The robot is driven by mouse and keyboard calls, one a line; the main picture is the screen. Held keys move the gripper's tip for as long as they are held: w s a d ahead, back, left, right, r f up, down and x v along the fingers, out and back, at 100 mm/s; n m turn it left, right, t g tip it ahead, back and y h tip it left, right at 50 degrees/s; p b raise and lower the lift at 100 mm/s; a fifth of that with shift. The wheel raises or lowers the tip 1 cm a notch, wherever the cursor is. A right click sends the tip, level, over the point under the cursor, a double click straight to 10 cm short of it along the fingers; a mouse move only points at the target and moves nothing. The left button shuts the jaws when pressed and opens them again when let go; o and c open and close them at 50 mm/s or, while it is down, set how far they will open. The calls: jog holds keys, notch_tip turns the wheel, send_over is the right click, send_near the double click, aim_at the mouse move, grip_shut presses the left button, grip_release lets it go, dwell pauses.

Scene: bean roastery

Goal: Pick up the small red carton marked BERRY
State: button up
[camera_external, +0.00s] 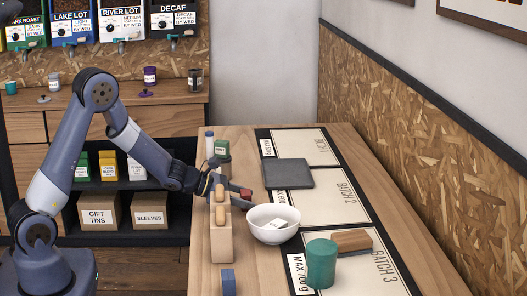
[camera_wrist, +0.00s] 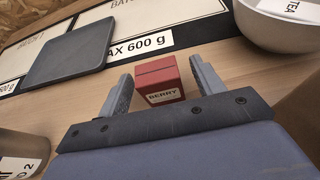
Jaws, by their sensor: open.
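The small red carton (camera_wrist: 158,72) marked BERRY stands upright on the wooden table, in the middle of the wrist view. My gripper (camera_wrist: 160,82) is open, with one finger on each side of the carton. A gap shows between the left finger and the carton; the right finger is close to it, and I cannot tell whether they touch. In the external view a small part of the red carton (camera_external: 246,193) shows at the end of my gripper (camera_external: 238,190), and the rest is hidden.
A white bowl (camera_external: 263,233) holding a labelled packet (camera_external: 281,224) stands close by. A dark grey slab (camera_external: 288,174) lies behind on the batch mats. A wooden block with handled tools (camera_external: 221,240) is in front. A green cylinder (camera_external: 321,263) and wooden piece (camera_external: 352,240) are at right.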

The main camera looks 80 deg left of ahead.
jog(key=shift+w+f, duration=0.25)
jog(key=shift+w, duration=0.25)
jog(key=shift+c, duration=0.4)
jog(key=c, duration=1)
jog(key=shift+o, duration=0.2)
jog(key=shift+r, duration=0.1)
